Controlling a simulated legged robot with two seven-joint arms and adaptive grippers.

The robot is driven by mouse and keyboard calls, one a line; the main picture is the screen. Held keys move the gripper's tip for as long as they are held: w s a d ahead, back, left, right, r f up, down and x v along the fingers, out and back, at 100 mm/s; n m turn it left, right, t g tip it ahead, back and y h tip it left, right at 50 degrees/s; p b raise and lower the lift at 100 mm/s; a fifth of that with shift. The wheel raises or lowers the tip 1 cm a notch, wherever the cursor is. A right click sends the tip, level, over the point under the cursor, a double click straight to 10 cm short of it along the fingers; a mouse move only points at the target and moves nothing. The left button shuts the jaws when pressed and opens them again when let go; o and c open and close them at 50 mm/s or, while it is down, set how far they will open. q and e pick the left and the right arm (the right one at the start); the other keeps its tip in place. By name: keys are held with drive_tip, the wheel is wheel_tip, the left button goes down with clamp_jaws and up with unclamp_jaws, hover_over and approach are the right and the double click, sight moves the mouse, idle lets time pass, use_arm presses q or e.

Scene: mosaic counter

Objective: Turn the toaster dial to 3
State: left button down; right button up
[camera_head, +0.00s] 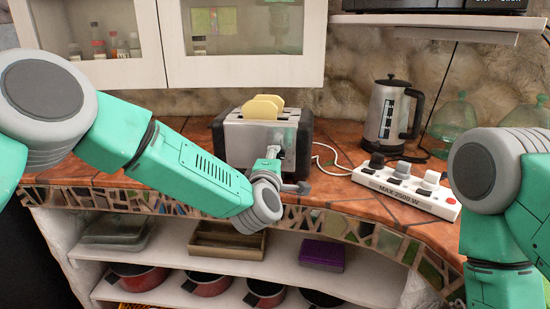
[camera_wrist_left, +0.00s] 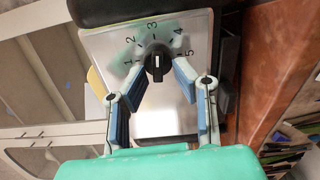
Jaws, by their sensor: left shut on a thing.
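The toaster (camera_head: 239,141) is a metal box with dark ends, standing on the tiled counter with bread slices (camera_head: 263,107) in its top. The wrist view shows its metal front panel (camera_wrist_left: 160,118) with a black dial (camera_wrist_left: 157,56) and the numbers 1 to 5 in an arc around it. The dial's white mark runs roughly along the line to the 3. My left gripper (camera_wrist_left: 159,68) is shut on the dial, one blue-padded finger on each side. In the head view the dial is hidden behind my left gripper. My right gripper is out of the picture.
A white power strip (camera_head: 405,190) with plugs lies right of the toaster, and a kettle (camera_head: 388,112) stands behind it. Glass domes (camera_head: 455,120) are at the far right. Cabinets (camera_head: 244,45) hang above. Pans (camera_head: 207,282) and trays (camera_head: 228,240) sit on shelves below the counter.

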use_arm(q)
drive_tip(key=shift+f+m, duration=0.15)
drive_tip(key=shift+m, duration=0.15)
drive_tip(key=c, duration=1.5)
unclamp_jaws()
drive_tip(key=shift+o, duration=1.1)
drive_tip(key=shift+w+d, duration=0.1)
drive_tip(key=shift+d, duration=0.05)
drive_tip(key=shift+s, duration=0.25)
drive_tip(key=s+a, duration=0.1)
drive_tip(key=s, duration=1)
drive_tip(key=shift+s+a, duration=0.15)
drive_tip(key=shift+a, duration=0.25)
